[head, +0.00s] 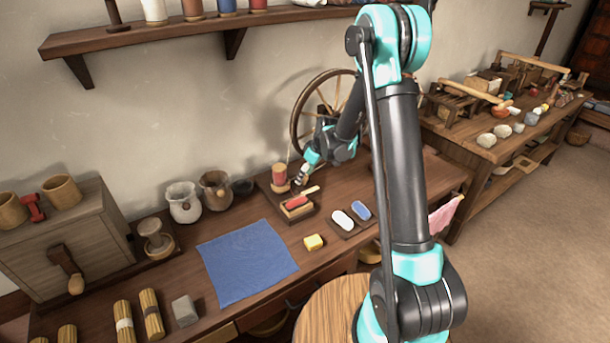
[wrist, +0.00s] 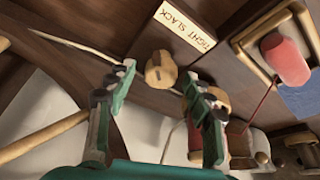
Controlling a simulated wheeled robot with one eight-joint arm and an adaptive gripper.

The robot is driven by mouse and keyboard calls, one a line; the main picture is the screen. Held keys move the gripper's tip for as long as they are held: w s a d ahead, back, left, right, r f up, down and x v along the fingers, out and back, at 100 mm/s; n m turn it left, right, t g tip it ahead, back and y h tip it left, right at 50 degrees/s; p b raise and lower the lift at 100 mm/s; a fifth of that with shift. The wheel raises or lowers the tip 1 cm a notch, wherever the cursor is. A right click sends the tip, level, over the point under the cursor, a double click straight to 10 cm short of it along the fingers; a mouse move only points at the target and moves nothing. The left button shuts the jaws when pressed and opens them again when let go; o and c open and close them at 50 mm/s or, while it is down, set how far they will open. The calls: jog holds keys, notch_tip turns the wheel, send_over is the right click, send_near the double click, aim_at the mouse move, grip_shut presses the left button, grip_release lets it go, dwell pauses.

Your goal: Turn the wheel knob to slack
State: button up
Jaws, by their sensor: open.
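The wheel knob (wrist: 161,70) is a small light-wooden knob with a dark mark on its face, seen in the wrist view on the dark wooden base. A pale label (wrist: 185,27) reading "TIGHT SLACK" lies just beyond it. My gripper (wrist: 160,76) is open, with one finger on each side of the knob and a visible gap to both. I cannot tell how far its tips are above the knob. In the head view my gripper (head: 300,179) is low beside the spoked wheel (head: 298,128); the knob is not clearly visible there.
A shelf (head: 180,38) runs above.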

jog(key=v, duration=1.2)
jog(key=shift+d, duration=0.15)
jog(key=s+d+m+h, duration=0.1)
jog(key=s+d+m, duration=0.2)
jog(key=s, duration=0.7)
jog(key=s+d+f+m+t+h, duration=0.1)
jog(key=s+d+m, duration=0.3)
jog(key=s+d, duration=0.3)
jog(key=s+d+f+m+h, duration=0.1)
jog(key=s+d+m, duration=0.3)
jog(key=s, duration=0.9)
jog(key=shift+d+f+t+h, duration=0.3)
jog(key=shift+d+t, duration=0.1)
jog(key=shift+d, duration=0.7)
